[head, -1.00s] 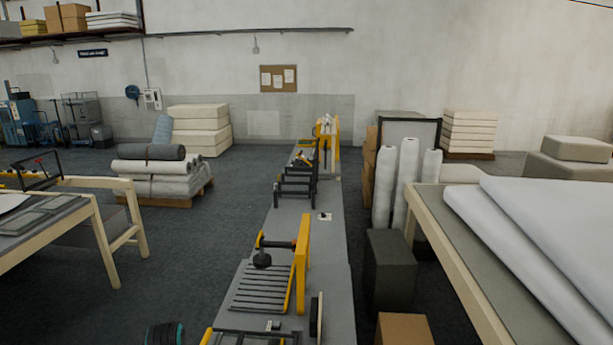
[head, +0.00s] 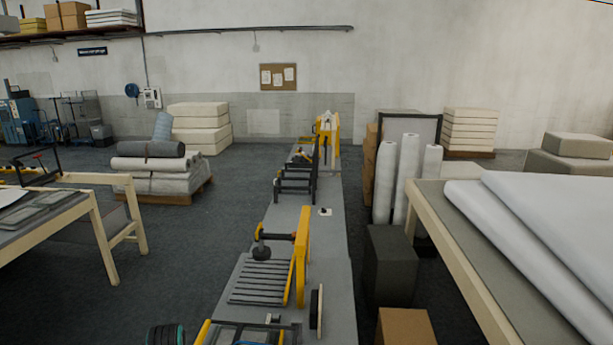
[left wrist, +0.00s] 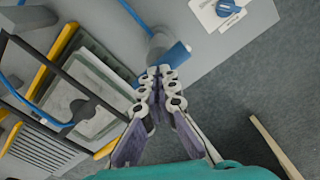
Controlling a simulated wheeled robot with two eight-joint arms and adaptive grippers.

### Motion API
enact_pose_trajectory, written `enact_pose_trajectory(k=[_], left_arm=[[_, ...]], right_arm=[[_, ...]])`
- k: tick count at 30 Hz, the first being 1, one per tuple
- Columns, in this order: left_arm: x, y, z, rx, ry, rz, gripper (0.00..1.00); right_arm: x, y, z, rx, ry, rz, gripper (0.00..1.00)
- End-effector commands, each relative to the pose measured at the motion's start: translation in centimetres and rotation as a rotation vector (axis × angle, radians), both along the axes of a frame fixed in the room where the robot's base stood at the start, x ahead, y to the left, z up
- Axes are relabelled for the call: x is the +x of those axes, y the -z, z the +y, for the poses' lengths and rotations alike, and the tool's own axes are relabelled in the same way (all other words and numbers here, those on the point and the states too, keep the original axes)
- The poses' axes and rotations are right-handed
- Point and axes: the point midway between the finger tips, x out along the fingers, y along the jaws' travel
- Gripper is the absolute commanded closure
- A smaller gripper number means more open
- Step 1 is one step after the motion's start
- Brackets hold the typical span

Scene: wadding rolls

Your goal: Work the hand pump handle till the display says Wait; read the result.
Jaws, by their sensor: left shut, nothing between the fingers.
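My left gripper (left wrist: 163,75) is in the left wrist view, its two fingers drawn together at the tips with nothing between them. The tips are just in front of a grey rounded part (left wrist: 160,42) with a blue piece (left wrist: 180,54) beside it; I cannot tell whether they touch. A blue hose or cable (left wrist: 132,12) runs to that part. Whether this is the pump handle is unclear. No readable display shows in either view. My right gripper is not in view.
A long grey bench (head: 333,240) carries yellow-framed fixtures (head: 303,245) and black frames (head: 297,185). A dark grey block (head: 390,265) and a cardboard box (head: 405,328) stand to its right. The right table (head: 428,205) holds white sheets. Dark floor (head: 190,250) is open left of the bench.

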Motion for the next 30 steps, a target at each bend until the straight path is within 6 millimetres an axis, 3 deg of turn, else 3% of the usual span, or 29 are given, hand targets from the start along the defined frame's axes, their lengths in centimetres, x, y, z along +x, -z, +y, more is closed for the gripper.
enact_pose_trajectory(k=[8,25,30], left_arm=[[-0.1,-0.4,0.0,-0.001,0.0,0.001,1.0],[0.0,-5.7,0.0,-0.001,0.0,0.001,1.0],[0.0,-6.4,0.0,-0.001,0.0,0.001,1.0]], right_arm=[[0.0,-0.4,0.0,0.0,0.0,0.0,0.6],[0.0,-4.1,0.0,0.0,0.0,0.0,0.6],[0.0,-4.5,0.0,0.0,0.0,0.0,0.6]])
